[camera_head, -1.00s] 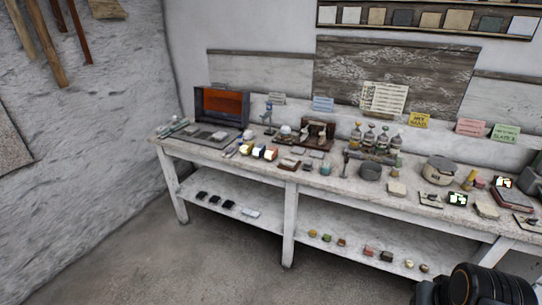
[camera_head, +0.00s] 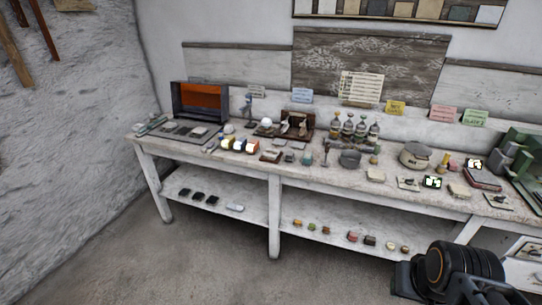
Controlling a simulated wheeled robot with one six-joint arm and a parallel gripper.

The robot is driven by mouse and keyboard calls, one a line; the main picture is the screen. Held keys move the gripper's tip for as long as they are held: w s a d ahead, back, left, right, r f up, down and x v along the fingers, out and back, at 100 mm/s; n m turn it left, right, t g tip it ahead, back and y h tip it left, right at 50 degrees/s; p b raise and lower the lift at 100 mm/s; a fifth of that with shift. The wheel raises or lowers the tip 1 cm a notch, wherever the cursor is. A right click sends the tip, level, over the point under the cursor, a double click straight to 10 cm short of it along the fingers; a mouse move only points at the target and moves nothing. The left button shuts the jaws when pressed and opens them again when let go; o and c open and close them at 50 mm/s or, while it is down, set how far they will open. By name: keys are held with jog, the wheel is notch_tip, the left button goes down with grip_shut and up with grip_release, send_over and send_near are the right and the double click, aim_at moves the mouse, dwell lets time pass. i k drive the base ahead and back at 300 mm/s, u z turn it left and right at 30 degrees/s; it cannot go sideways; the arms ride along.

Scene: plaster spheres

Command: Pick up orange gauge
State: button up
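I cannot single out the orange gauge for sure at this size. An orange panel (camera_head: 200,95) stands upright in a dark case at the left back of the workbench (camera_head: 345,182). A small orange piece (camera_head: 312,226) lies among little blocks on the lower shelf. A yellow-orange upright piece (camera_head: 444,161) stands on the bench at the right. A dark part of my arm with orange rings shows at the lower right, in front of the bench and apart from these things. I make out no gripper fingers.
Black pieces (camera_head: 197,194) lie on the lower shelf at left. Green equipment (camera_head: 515,155) stands at the right end. The floor (camera_head: 170,265) in front is clear.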

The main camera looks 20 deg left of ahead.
aim_at(252, 147)
jog(key=u, duration=0.4)
jog(key=i, duration=0.9)
jog(key=u, duration=0.95)
jog(key=i, duration=1.5)
jog(key=u, duration=0.25)
